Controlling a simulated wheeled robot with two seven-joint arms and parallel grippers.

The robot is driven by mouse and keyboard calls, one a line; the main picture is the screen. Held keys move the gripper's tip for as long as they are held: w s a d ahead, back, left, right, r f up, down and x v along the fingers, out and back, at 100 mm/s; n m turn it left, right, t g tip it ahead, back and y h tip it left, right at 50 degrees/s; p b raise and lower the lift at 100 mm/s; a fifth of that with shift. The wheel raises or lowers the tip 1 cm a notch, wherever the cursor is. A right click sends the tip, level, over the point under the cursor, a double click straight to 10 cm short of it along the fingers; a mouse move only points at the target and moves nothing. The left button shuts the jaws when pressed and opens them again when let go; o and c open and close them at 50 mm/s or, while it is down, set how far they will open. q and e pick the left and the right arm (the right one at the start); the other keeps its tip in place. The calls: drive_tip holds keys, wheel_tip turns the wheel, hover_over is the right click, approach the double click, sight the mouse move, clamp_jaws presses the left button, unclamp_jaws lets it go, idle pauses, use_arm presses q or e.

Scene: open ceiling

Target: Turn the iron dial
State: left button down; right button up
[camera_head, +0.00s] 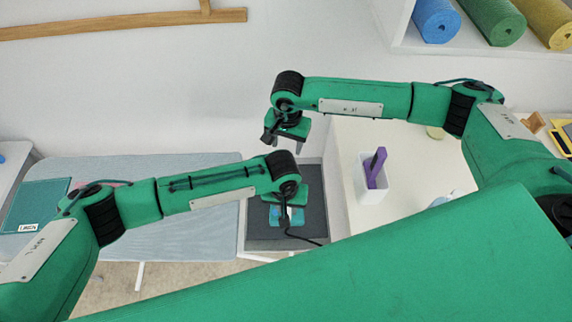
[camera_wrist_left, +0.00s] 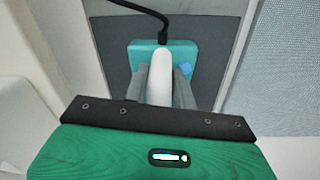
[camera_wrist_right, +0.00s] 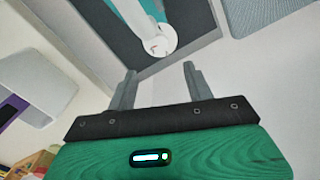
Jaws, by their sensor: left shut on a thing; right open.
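The teal iron (camera_head: 274,215) with a white handle rests on a dark grey pad (camera_head: 307,233). In the left wrist view its handle (camera_wrist_left: 159,72) lies between the fingers of my left gripper (camera_wrist_left: 163,86), which is shut on it; the teal body (camera_wrist_left: 139,52) shows around it. My right gripper (camera_wrist_right: 154,80) is open and empty, above and behind the iron in the head view (camera_head: 285,139). In the right wrist view a white round part with a small red mark, likely the dial (camera_wrist_right: 160,40), is ahead of the fingers, apart from them.
An ironing board (camera_head: 190,225) stands at left with a teal folder (camera_head: 36,206) on it. A white table (camera_head: 345,150) at right carries a white holder (camera_head: 371,190) with a purple item. A black cord (camera_wrist_left: 140,9) runs from the iron. Rolled mats (camera_head: 437,20) lie on a shelf.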

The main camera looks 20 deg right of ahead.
wheel_tip(320, 180, down, 12)
drive_tip(key=shift+a+r, duration=0.1)
drive_tip(key=shift+r, duration=0.05)
drive_tip(key=shift+c, duration=0.4)
drive_tip(key=c, duration=0.9)
drive_tip(key=shift+m, duration=1.5)
drive_tip(key=o, duration=1)
drive_tip(key=shift+r, duration=0.1)
